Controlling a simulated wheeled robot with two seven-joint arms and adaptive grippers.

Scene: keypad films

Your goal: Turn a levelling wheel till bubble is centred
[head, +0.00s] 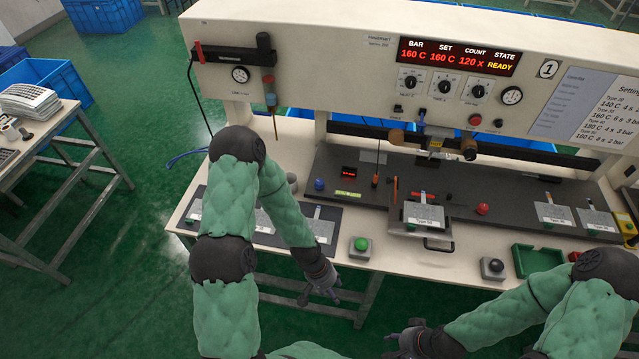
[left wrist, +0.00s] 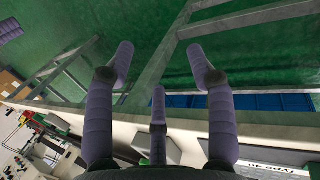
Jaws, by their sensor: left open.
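A small yellow-green strip (head: 347,194), possibly the bubble level, lies on the dark machine bed; any bubble is too small to see. A blue knob (head: 319,184) is left of it and a red knob (head: 482,208) sits further right; I cannot tell which is a levelling wheel. My left gripper (head: 322,298) is low, in front of the bench edge. In the left wrist view, its three fingers (left wrist: 160,75) are spread and empty above the green floor. My right gripper (head: 392,346) is at the bottom of the head view, away from the bench, its fingers partly hidden.
A green button (head: 361,244) and a grey box with a dark button (head: 492,268) stand along the bench front. A plate with a handle (head: 423,215) is mid-bed. A green tray (head: 536,259) is at right. The display (head: 459,49) reads READY. A side table (head: 60,125) stands left.

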